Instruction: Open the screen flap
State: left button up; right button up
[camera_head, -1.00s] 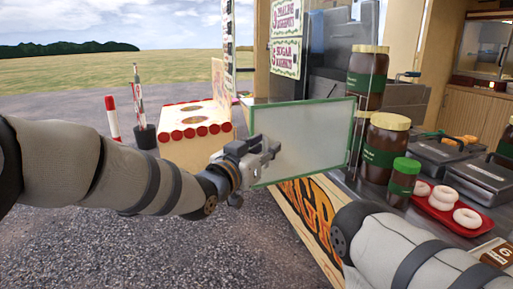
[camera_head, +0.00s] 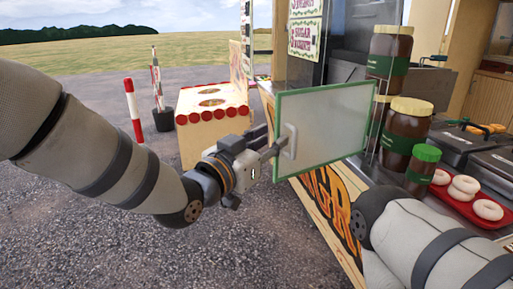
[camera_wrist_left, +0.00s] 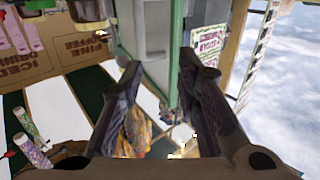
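The screen flap (camera_head: 325,122) is a translucent panel in a green frame, standing out from the stall's counter side. Its pale handle (camera_head: 290,141) is near the left edge and shows uncovered. My left gripper (camera_head: 266,142) is at the flap's left edge, beside the handle, with one finger in front of the panel. In the left wrist view my gripper (camera_wrist_left: 165,100) has its dark fingers apart, with the flap's green edge (camera_wrist_left: 172,45) between them. Whether they touch the panel cannot be told. My right arm shows at lower right, but its gripper is outside the view.
Large brown jars (camera_head: 408,125) stand on the counter just right of the flap, by a red tray (camera_head: 468,208) of doughnuts. A box stand with a red scalloped edge (camera_head: 212,115) is behind my left gripper. Open gravel (camera_head: 110,240) lies to the left.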

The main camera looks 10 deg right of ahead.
pick_arm(q)
jog(key=s+a+f+n+g+y, duration=0.25)
jog(key=s+a+f, duration=0.3)
jog(key=f, duration=0.45)
jog(key=s+a+f+n+g+y, duration=0.1)
jog(key=s+a+f+y, duration=0.25)
jog(key=a+f, duration=0.45)
jog(key=s+a+f+n+g+y, duration=0.2)
jog(key=s+a+f, duration=0.3)
jog(key=f, duration=0.6)
jog(key=s+a+f+n+g+y, duration=0.1)
jog(key=s+a+f+g, duration=0.1)
jog(key=s+a+f, duration=0.3)
jog(key=s+a+f+n+g+y, duration=0.1)
jog(key=s+a+f, duration=0.15)
jog(key=s, duration=0.45)
jog(key=s+a+f+n+g+y, duration=0.1)
jog(key=s+a+g, duration=0.2)
jog(key=s, duration=0.8)
jog(key=s+a+f+n+g+y+p, duration=0.1)
jog(key=s+a+g+y, duration=0.1)
jog(key=s+a, duration=0.5)
jog(key=s+g, duration=0.1)
jog(key=s, duration=0.2)
jog(key=shift+s+f, duration=0.35)
jog(key=shift+s, duration=0.05)
jog(key=shift+w, duration=0.1)
jog(key=shift+w+d, duration=0.1)
